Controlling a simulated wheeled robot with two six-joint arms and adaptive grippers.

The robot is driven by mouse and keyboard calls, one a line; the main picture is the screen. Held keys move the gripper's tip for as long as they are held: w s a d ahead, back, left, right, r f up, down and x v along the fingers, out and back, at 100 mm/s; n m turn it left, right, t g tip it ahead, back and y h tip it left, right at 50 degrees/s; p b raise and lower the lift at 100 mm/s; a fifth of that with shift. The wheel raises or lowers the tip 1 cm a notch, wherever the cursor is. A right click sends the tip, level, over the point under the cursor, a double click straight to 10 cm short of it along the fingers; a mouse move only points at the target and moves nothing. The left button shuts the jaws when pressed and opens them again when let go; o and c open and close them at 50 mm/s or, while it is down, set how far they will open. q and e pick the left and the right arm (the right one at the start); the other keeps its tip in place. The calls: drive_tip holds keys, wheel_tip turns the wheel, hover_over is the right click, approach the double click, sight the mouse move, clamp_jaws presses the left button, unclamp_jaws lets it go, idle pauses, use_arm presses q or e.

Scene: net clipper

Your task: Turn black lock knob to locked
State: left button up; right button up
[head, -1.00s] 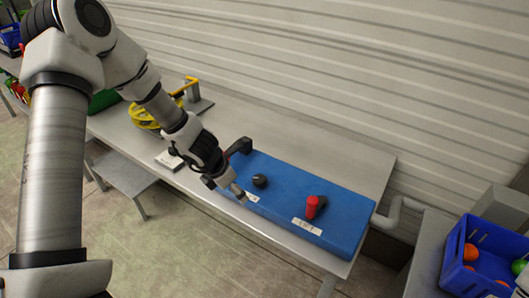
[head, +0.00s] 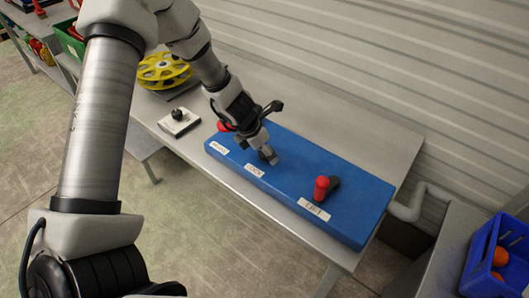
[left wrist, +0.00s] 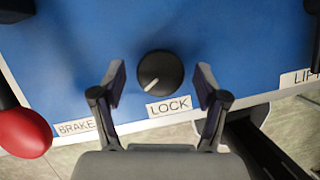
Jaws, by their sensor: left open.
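The black lock knob (left wrist: 161,71) sits on the blue panel (left wrist: 230,40) behind the white LOCK label (left wrist: 169,106). Its white pointer line points down and left in the left wrist view. In the head view the knob (head: 268,155) is partly hidden by my left gripper (head: 258,150). In the left wrist view my left gripper (left wrist: 161,85) is open, with one finger on each side of the knob and a gap to it on both sides. My right gripper is in neither view.
A red-tipped BRAKE lever (left wrist: 22,132) is left of the knob. A red-tipped LIFT lever (head: 322,187) stands to the right on the panel. A small white box with a black knob (head: 178,120) and a yellow reel (head: 163,71) are left on the table (head: 345,120). A blue crate (head: 483,262) is far right.

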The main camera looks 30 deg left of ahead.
use_arm(q)
drive_tip(key=shift+s+r, duration=0.2)
drive_tip(key=shift+s, duration=0.05)
drive_tip(key=shift+c, duration=1.3)
drive_tip(key=c, duration=0.9)
drive_tip(key=shift+f, duration=0.1)
